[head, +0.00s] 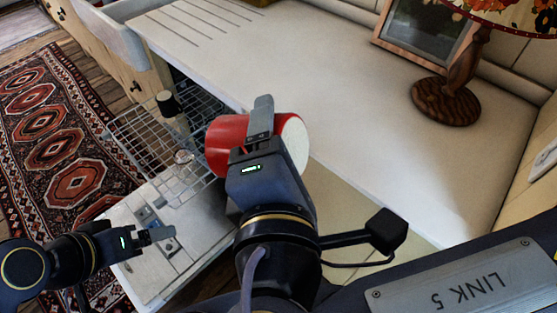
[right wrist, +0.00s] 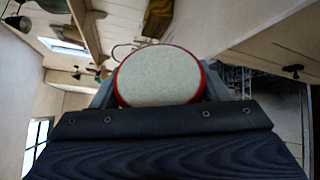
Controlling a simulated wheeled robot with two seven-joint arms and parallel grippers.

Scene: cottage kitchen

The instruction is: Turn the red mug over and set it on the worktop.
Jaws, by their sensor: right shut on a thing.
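The red mug (head: 226,140) is in my right gripper (head: 262,122), held in the air in front of the worktop (head: 350,100) edge in the head view. It lies tilted on its side, with a pale round end facing right. In the right wrist view the pale, flat-looking end of the mug (right wrist: 158,78) with a red rim faces the camera, between the two fingers. I see no handle. One right finger lies across the mug; the other is hidden in the head view. My left gripper (head: 158,235) is low at the left, away from the mug; its finger gap is unclear.
A wire rack (head: 150,145) stands pulled out over an open dishwasher door (head: 140,215), with a glass (head: 184,156) in it. A lamp (head: 446,100) and a framed picture (head: 425,35) stand at the worktop's back. The worktop's middle is clear.

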